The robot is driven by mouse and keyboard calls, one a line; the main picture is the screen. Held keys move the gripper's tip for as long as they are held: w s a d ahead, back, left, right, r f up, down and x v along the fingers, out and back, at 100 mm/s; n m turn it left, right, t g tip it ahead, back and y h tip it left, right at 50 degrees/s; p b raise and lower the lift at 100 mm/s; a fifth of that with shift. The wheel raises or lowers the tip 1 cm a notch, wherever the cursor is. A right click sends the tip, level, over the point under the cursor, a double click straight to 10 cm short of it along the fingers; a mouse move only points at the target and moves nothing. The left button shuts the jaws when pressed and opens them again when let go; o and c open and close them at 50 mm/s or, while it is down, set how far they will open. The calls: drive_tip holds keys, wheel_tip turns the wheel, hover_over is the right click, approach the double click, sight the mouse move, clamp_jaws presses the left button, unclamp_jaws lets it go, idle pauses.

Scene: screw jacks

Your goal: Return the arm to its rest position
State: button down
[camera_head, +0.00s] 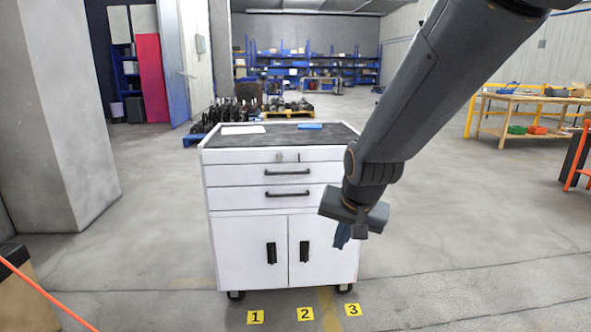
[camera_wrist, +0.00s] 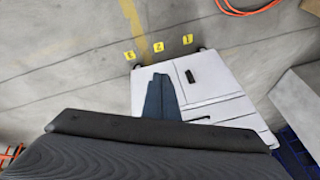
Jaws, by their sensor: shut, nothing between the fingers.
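My arm reaches down from the top right of the head view, in front of the right side of a white tool cabinet. My gripper (camera_head: 341,240) hangs at its end, before the right cabinet door, with its blue-grey fingers pointing down. In the wrist view the fingers of my gripper (camera_wrist: 159,96) are together, with nothing between them. The white cabinet (camera_head: 245,245) has drawers above and two doors below. It also shows in the wrist view (camera_wrist: 215,98), partly hidden behind the gripper. I cannot tell the gap between gripper and cabinet.
Yellow floor markers 1 (camera_head: 255,317), 2 (camera_head: 305,314) and 3 (camera_head: 352,310) lie before the cabinet. A grey pillar (camera_head: 60,120) stands at left. A wooden table (camera_head: 520,98) stands at back right. A blue item (camera_head: 309,126) lies on the cabinet top.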

drive_tip(key=s+n+g, duration=0.5)
drive_tip(key=s+n, duration=0.1)
drive_tip(key=s, duration=1.6)
drive_tip(key=s+d+r+m+h+p, duration=0.1)
drive_tip(key=d+r+m+p, duration=0.1)
drive_tip(key=d+r+p, duration=0.6)
drive_tip(key=d+p, duration=0.1)
drive_tip(key=p, duration=0.6)
drive_tip(key=shift+s+r, duration=0.2)
drive_tip(key=shift+r, duration=0.15)
